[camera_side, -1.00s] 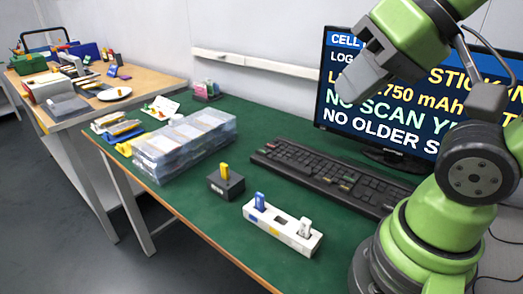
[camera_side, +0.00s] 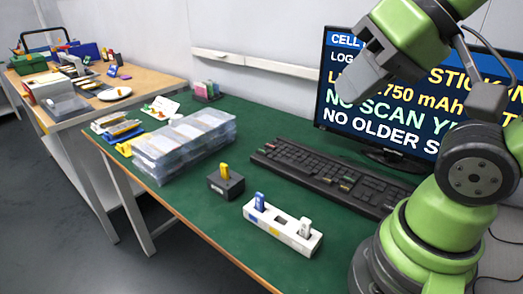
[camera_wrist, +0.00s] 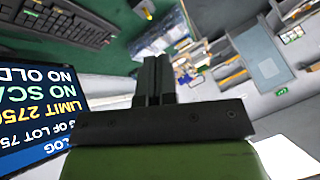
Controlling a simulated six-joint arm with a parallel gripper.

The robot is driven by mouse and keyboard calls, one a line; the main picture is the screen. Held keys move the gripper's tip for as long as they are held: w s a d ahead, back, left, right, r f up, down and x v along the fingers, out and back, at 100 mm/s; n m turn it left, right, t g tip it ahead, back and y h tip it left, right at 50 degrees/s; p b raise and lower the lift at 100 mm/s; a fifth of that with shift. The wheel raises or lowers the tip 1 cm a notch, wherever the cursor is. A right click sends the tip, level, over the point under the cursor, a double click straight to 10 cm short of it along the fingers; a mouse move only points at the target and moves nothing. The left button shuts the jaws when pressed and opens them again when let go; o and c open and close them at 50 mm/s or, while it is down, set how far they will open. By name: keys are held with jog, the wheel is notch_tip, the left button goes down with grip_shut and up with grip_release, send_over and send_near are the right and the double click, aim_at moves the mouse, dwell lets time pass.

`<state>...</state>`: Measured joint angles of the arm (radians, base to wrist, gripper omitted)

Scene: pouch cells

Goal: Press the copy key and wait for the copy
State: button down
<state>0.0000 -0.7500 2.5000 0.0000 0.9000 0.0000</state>
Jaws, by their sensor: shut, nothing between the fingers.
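The black keyboard (camera_side: 330,178) lies on the green mat in front of the monitor. A few of its keys are coloured, but I cannot read which one is the copy key. The monitor (camera_side: 335,75) shows a cell log with large text, including "2750 mAh" and "NO SCAN"; my arm covers part of it. My gripper (camera_side: 352,88) is shut and empty, raised in front of the monitor, well above the keyboard and touching nothing. In the wrist view its fingers (camera_wrist: 153,80) are together, with the keyboard (camera_wrist: 65,20) at upper left and the monitor (camera_wrist: 40,115) at left.
A white holder (camera_side: 283,228) with a blue stick and a white stick stands near the mat's front edge. A black block (camera_side: 226,184) holds a yellow stick. Clear stacked cases (camera_side: 185,145) stand farther left. A wooden side table (camera_side: 130,80) carries several items.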

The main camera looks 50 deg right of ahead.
dwell(0.7)
jog(key=w+m+y, duration=0.2)
jog(key=w+m, duration=0.3)
jog(key=w, duration=0.6)
jog(key=m+t+h, duration=0.2)
jog(key=m, duration=1.4)
send_over(262, 152)
notch_tip(262, 152, down, 18)
jog(key=r, duration=0.1)
jog(key=shift+f, duration=0.25)
jog(key=shift+f, duration=0.1)
jog(key=shift+f, duration=4.25)
jog(key=shift+f, duration=0.1)
